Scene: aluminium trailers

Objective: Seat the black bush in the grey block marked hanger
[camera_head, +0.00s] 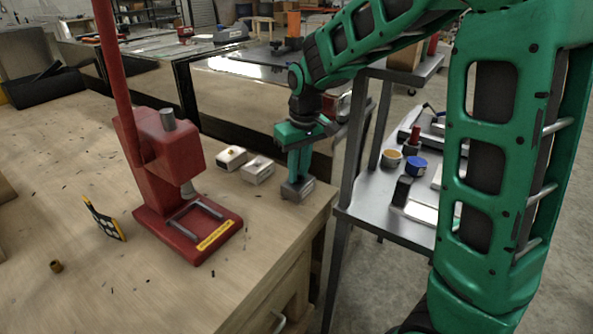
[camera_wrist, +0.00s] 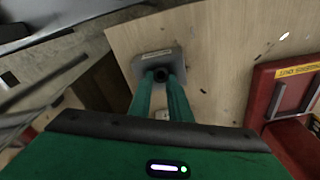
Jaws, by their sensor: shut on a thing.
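The grey block (camera_head: 297,191) stands on the wooden bench near its right edge. In the wrist view the block (camera_wrist: 139,66) shows a pale label on its top, too small to read. My gripper (camera_head: 299,178) points down at the top of this block. In the wrist view its green fingertips (camera_wrist: 161,76) are closed on the black bush (camera_wrist: 161,73), a dark ring at the middle of the block's top. Fingers and block overlap, so I cannot tell whether the bush is above the block or partly in it.
A red press (camera_head: 160,150) with a yellow-labelled base stands left of the block. Two white-fronted blocks (camera_head: 231,158) (camera_head: 257,170) sit between them. A metal cart (camera_head: 360,212) stands right, beyond the bench edge.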

